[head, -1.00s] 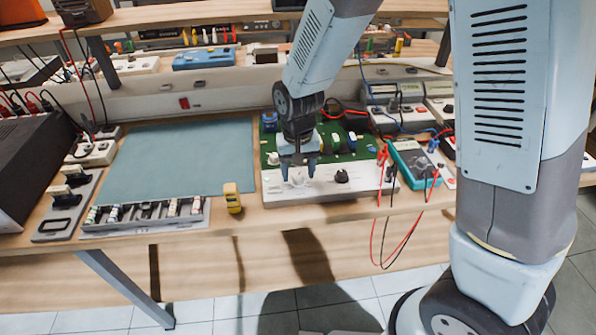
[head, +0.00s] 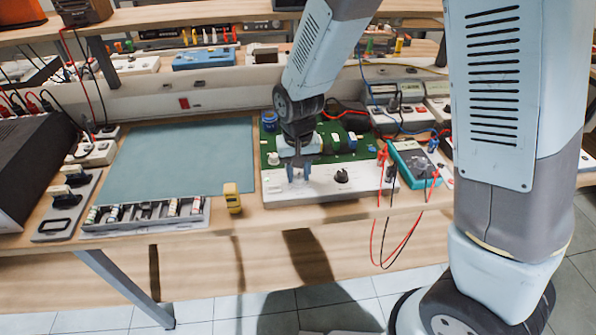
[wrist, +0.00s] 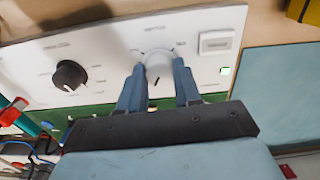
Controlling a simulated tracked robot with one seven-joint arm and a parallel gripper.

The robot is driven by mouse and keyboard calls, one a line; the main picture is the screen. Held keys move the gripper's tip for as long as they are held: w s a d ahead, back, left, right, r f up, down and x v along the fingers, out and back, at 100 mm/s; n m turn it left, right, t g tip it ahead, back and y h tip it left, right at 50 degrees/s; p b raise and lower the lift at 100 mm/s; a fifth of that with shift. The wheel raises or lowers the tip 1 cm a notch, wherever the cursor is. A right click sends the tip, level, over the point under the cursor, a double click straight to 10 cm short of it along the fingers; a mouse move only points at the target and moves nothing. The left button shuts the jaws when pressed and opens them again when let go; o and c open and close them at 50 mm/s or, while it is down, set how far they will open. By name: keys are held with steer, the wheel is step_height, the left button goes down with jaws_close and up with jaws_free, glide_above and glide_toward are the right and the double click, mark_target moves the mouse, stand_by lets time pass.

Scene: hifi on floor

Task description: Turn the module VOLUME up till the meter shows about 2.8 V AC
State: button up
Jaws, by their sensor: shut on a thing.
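The module has a white front panel (head: 322,189) and a green circuit board (head: 366,144) behind it. My gripper (head: 299,179) is down at the panel, left of its black knob (head: 342,176). In the wrist view my gripper (wrist: 158,75) is shut on a white knob (wrist: 158,66) with a dark pointer line, one blue finger on each side. The black knob (wrist: 70,75) also shows there, apart from the fingers. The panel lettering is too blurred to read. The teal-edged meter (head: 415,165) lies right of the module; its reading is too small to tell.
Red and black leads (head: 385,235) hang over the bench's front edge by the meter. A yellow block (head: 232,197) and a grey parts tray (head: 150,214) lie to the left. The green-grey mat (head: 185,160) is bare. A white rocker switch (wrist: 216,42) sits beside the held knob.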

mark_target(298, 175)
steer(key=shift+n, duration=0.3)
steer(key=n, duration=1.2)
steer(key=shift+n, duration=0.3)
stand_by(0.4)
steer(key=o, duration=1)
steer(key=shift+o, duration=0.2)
steer(key=shift+r, duration=0.1)
step_height(298, 175, up, 14)
steer(key=shift+f, duration=0.2)
